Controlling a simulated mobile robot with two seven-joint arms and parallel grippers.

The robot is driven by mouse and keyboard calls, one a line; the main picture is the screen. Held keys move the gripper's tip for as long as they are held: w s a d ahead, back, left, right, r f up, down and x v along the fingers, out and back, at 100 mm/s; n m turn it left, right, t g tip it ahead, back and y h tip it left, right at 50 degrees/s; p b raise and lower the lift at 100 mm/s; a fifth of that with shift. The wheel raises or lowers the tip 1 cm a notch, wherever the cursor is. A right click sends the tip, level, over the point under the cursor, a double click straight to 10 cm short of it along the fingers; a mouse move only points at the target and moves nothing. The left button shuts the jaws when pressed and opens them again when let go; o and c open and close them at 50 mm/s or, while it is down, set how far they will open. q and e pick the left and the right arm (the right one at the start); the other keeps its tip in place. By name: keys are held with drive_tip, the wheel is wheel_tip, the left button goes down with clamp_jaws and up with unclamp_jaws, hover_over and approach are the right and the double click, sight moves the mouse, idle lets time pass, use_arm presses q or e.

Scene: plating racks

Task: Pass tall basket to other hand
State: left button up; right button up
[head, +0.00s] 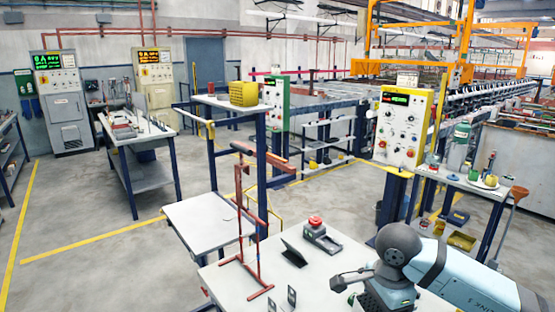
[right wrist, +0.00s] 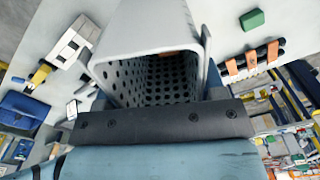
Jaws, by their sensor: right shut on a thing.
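The tall basket (right wrist: 150,75) is a grey box with an open top and walls full of round holes. It fills the upper middle of the right wrist view, its open mouth facing the camera. My right gripper (right wrist: 160,121) is shut on it, with the dark bolted gripper body across the near side; the fingertips are largely hidden. In the head view my right gripper (head: 352,281) is at the lower right, at the end of my light-blue arm, above the table (head: 222,277). I cannot make out the basket clearly there. My left gripper is not in view.
A red rack frame (head: 252,225) stands on the table's left part. A device with a red button (head: 315,222) and a dark tilted panel (head: 293,251) are near the back edge. A green block (right wrist: 253,19) shows in the right wrist view.

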drive_tip(key=s+d+f+n+p, duration=0.1)
drive_tip(key=s+d+f+n, duration=0.35)
drive_tip(key=n, duration=1.05)
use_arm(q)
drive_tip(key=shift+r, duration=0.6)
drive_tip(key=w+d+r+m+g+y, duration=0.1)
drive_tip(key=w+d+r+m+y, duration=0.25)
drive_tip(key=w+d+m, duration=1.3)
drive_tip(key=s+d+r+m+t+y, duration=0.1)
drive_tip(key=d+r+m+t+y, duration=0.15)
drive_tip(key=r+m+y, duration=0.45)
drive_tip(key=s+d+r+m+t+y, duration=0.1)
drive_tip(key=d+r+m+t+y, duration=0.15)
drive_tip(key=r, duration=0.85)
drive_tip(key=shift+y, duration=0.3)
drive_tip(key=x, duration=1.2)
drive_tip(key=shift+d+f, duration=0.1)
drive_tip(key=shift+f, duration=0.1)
use_arm(e)
drive_tip(key=w+a+r+n, duration=0.2)
drive_tip(key=w+a, duration=0.1)
drive_tip(key=a, duration=0.7)
drive_tip(key=w+a+r+n, duration=0.2)
drive_tip(key=w+a+n, duration=0.1)
drive_tip(key=a, duration=0.8)
drive_tip(key=w+a+r+n, duration=0.2)
drive_tip(key=w+a+r, duration=0.1)
drive_tip(key=a, duration=0.7)
drive_tip(key=shift+w+a, duration=0.35)
drive_tip(key=shift+w, duration=0.05)
